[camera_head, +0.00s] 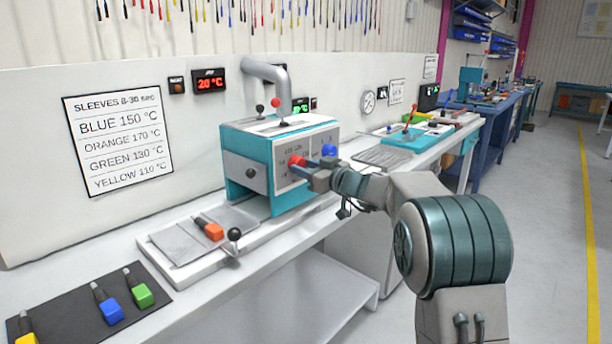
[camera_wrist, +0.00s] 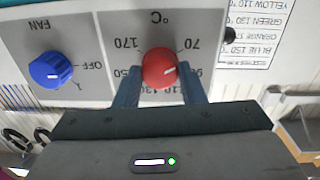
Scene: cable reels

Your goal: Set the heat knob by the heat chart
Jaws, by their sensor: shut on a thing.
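The heat chart (camera_head: 118,141) on the wall reads blue 150 °C, orange 170 °C, green 130 °C, yellow 110 °C. The red heat knob (camera_wrist: 160,68) is on the front of the teal and white machine (camera_head: 250,167), with a scale from 70 to 170 around it. My gripper (camera_wrist: 158,92) is shut on the knob, one finger on each side; the knob also shows in the head view (camera_head: 296,161). An orange-sleeved piece (camera_head: 213,230) lies on the plate before the machine.
The blue fan knob (camera_wrist: 50,70) sits beside the heat knob, near OFF. A red display (camera_head: 209,80) reads about 20 °C. A dark mat (camera_head: 75,300) holds blue, green and yellow pieces at the front left. A black-balled lever (camera_head: 234,235) stands at the plate's edge.

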